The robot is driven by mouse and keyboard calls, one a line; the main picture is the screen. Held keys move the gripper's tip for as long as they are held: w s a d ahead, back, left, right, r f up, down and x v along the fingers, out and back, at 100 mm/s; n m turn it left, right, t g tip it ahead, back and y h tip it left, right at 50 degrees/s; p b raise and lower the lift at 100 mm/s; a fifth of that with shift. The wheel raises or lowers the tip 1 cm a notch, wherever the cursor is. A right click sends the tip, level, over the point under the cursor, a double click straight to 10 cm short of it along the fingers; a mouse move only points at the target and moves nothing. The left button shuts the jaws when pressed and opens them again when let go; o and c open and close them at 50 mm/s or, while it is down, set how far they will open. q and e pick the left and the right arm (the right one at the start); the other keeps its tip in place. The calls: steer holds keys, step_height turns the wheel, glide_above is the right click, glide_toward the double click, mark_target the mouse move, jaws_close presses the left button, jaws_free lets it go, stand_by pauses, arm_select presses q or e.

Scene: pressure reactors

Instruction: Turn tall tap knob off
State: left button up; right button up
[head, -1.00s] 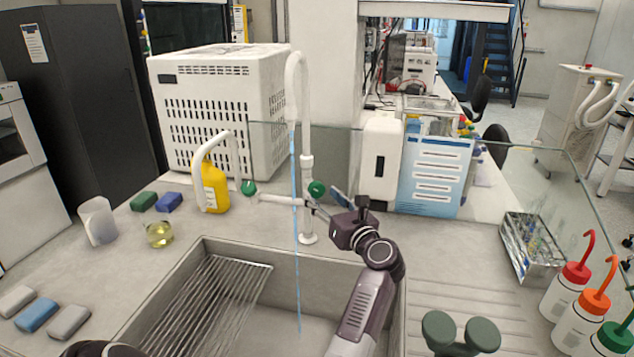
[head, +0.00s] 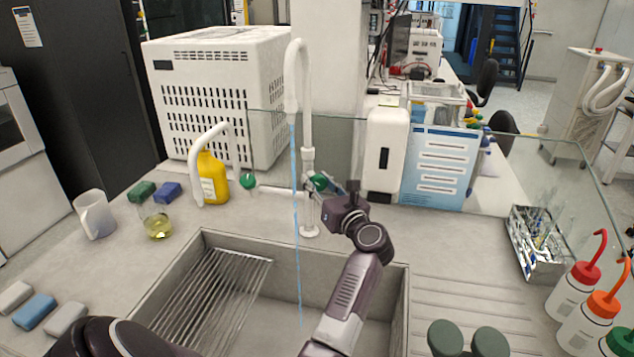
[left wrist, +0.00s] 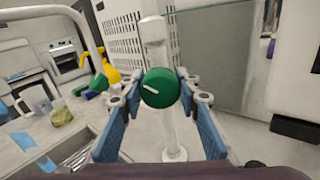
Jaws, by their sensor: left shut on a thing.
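The tall white tap (head: 305,110) stands behind the sink (head: 250,243). A light blue stream of water (head: 298,230) falls from its spout into the basin. Its round green knob (head: 319,181) sits on the right side of the tap's column. In the left wrist view the knob (left wrist: 160,88) has a slanted white mark and lies between my blue-padded fingers. My left gripper (head: 328,187) is shut on the knob; it also shows in the left wrist view (left wrist: 162,98). In the head view the gripper partly hides the knob. My right gripper is not in view.
A shorter white tap (head: 205,150) with another green knob (head: 248,181) stands to the left, near a yellow bottle (head: 213,178). A glass panel (head: 340,140) runs behind the tall tap. A white dispenser (head: 383,155) and capped wash bottles (head: 588,305) are at right.

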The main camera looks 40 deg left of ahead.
arm_select(q)
steer(key=shift+m, duration=0.3)
steer(key=m+p, duration=0.4)
steer(key=m, duration=0.1)
steer(key=shift+r, duration=0.15)
steer(key=shift+m+p, duration=1)
steer(key=shift+m, duration=0.9)
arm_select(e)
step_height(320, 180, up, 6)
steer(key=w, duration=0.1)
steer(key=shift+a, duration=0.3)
arm_select(q)
steer(key=shift+m, duration=0.3)
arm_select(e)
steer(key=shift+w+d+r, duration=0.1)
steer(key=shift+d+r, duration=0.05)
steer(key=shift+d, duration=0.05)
arm_select(q)
steer(key=o, duration=1.2)
steer(key=shift+a+f, duration=0.15)
steer(key=shift+f, duration=0.05)
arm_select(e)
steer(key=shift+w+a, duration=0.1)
